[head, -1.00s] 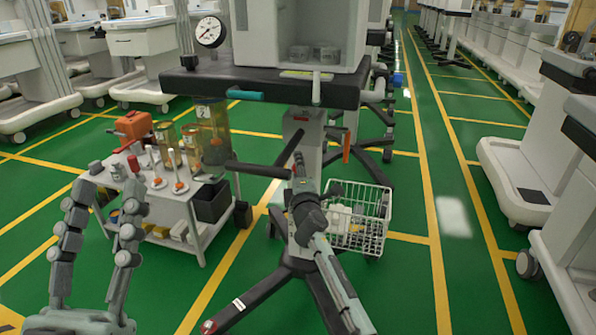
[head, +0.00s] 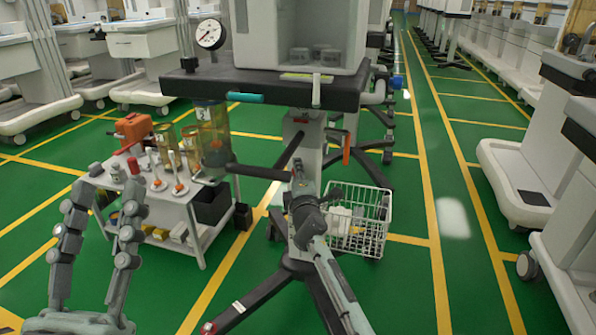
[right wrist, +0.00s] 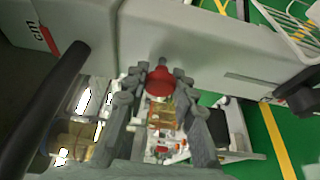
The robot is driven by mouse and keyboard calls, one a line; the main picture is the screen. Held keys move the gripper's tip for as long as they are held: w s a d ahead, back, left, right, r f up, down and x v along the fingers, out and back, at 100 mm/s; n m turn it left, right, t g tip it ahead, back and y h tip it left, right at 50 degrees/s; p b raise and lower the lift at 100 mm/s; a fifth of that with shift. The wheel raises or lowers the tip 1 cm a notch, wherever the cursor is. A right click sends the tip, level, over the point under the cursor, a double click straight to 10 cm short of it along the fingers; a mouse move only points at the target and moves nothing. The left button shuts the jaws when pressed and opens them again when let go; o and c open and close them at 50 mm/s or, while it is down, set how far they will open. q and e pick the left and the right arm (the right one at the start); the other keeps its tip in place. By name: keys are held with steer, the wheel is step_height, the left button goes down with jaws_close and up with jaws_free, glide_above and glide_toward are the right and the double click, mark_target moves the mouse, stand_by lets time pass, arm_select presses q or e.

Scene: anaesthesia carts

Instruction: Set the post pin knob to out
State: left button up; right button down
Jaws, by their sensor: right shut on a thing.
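The post pin knob (right wrist: 160,82) is a small red knob on a short grey stem. In the right wrist view it projects from the pale post (right wrist: 215,45). My right gripper (right wrist: 161,88) has its two fingers on either side of the knob and is shut on it. In the head view the post (head: 308,135) stands under the cart's dark top; my right arm (head: 310,225) reaches up to it and hides the knob and most of the right gripper. My left gripper (head: 105,200) is open and empty at the lower left, apart from the post.
A dark bar (head: 262,172) crosses in front. The dark-edged top (head: 270,85) overhangs.

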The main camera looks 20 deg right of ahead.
arm_select(q)
steer(key=shift+w+d+f, duration=0.1)
steer(key=shift+w+f, duration=0.05)
steer(key=shift+f, duration=0.15)
arm_select(e)
steer(key=shift+s+a, duration=0.6)
steer(key=shift+s, duration=0.25)
steer(key=c, duration=1.2)
jaws_free()
arm_select(q)
steer(key=shift+r, duration=0.1)
arm_select(e)
steer(key=shift+s, duration=0.15)
steer(key=v, duration=1.1)
steer(key=shift+s, duration=0.35)
